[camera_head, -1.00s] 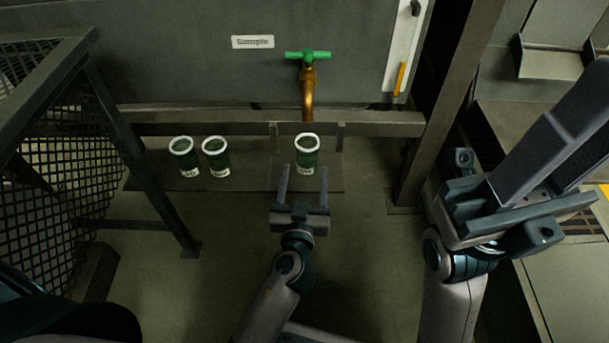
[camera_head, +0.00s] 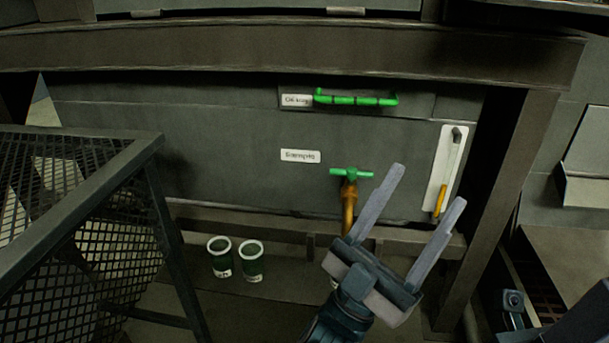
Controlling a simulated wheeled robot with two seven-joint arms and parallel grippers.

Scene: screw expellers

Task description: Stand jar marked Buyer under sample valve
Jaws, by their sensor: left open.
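The brass sample valve (camera_head: 349,200) with a green handle sticks out of the grey panel, beside a "Sample" label (camera_head: 300,156). My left gripper (camera_head: 429,185) is open and empty, fingers pointing up and right, in front of the panel right of the valve. It covers the spot below the valve, so the jar there is almost wholly hidden. Only part of my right gripper (camera_head: 515,302) shows at the lower right.
A mesh-sided frame (camera_head: 90,220) stands at the left. A green bar handle (camera_head: 355,99) is on the panel above. A white plate with a yellow-ended lever (camera_head: 441,200) is right of the valve, near a steel post (camera_head: 490,200).

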